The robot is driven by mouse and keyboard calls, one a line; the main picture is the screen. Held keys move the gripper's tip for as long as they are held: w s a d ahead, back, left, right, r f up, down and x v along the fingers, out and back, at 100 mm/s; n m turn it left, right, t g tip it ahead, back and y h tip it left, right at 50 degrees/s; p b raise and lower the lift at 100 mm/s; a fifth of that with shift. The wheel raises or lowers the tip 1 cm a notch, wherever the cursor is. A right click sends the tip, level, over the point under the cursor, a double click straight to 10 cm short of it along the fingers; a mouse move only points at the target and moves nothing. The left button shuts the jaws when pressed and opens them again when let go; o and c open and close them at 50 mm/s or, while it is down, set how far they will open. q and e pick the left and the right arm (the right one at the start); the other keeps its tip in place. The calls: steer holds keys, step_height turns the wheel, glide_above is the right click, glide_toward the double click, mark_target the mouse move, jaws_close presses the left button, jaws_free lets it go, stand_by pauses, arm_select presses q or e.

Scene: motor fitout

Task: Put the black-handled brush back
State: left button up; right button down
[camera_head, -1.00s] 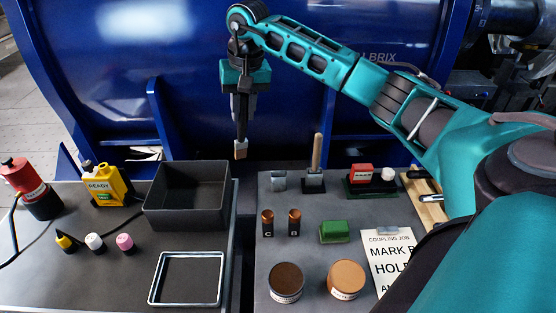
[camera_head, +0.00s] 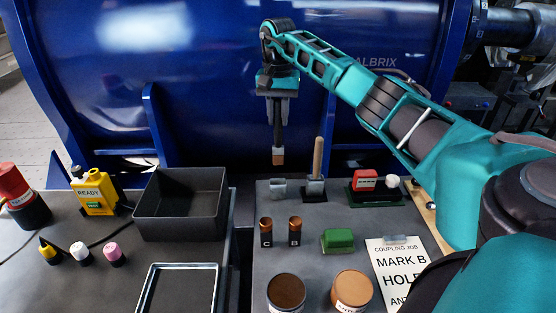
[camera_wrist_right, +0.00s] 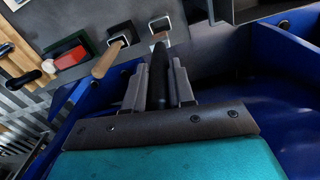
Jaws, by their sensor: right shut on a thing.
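My right gripper (camera_head: 278,115) is shut on the black-handled brush (camera_head: 278,156), which hangs upright with its pale bristle end down. In the right wrist view the black handle (camera_wrist_right: 158,80) runs between the two fingers of the gripper (camera_wrist_right: 158,92). The brush is in the air by the back edge of the right bench. A small grey holder (camera_head: 278,189) with no brush in it stands just below the tip; it also shows in the right wrist view (camera_wrist_right: 160,24). My left gripper is not in view.
A wooden-handled brush (camera_head: 318,158) stands in the neighbouring holder (camera_head: 314,190), close on the right. Beyond it is a red block on a green base (camera_head: 366,183). Two small dark cylinders (camera_head: 266,231) and a green block (camera_head: 338,240) are in front. A blue housing (camera_head: 220,90) rises behind.

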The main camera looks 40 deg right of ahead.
mark_target(278, 146)
step_height(278, 146, down, 12)
steer(key=shift+r+b, duration=0.1)
steer(key=shift+b, duration=0.75)
steer(key=c, duration=1)
jaws_free()
steer(key=shift+o, duration=0.2)
